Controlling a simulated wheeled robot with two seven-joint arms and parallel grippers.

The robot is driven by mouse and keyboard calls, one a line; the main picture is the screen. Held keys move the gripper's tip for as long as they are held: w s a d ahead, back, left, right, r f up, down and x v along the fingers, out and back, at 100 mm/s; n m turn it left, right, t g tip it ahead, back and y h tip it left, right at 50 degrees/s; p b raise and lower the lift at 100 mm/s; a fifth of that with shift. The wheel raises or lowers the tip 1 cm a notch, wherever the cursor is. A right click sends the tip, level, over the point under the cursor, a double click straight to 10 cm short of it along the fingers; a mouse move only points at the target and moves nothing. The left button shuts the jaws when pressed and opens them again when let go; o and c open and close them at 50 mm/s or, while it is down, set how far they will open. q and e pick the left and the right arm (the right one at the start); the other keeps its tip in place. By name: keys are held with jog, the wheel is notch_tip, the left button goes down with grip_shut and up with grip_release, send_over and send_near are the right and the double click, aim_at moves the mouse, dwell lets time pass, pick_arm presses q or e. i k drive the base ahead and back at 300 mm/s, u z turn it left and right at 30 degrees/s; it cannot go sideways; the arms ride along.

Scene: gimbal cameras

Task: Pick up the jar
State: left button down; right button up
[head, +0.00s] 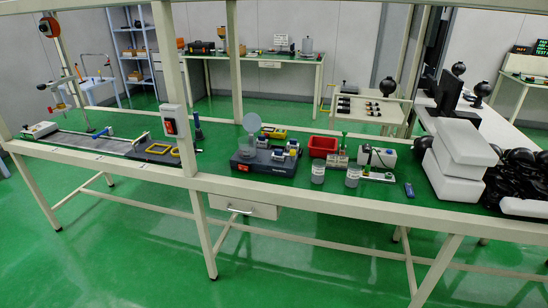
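Two small translucent grey jars stand upright on the green-topped workbench (300,202), near its front edge. The left jar (318,174) and the right jar (353,177) look much alike, with pale labels too small to read. I cannot tell which one the task means. They stand apart from each other, to the right of a dark device (264,166) with a raised round grey part. Neither of my grippers is in view.
A red bin (323,146) and a small white box device (378,155) stand behind the jars. White foam blocks (466,141) and black round items (515,172) fill the bench's right end. A cream post (168,70) with a switch box rises at the front left.

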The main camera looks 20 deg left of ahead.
aim_at(318, 172)
jog(key=z, duration=0.35)
jog(key=i, duration=1.25)
jog(key=z, duration=0.2)
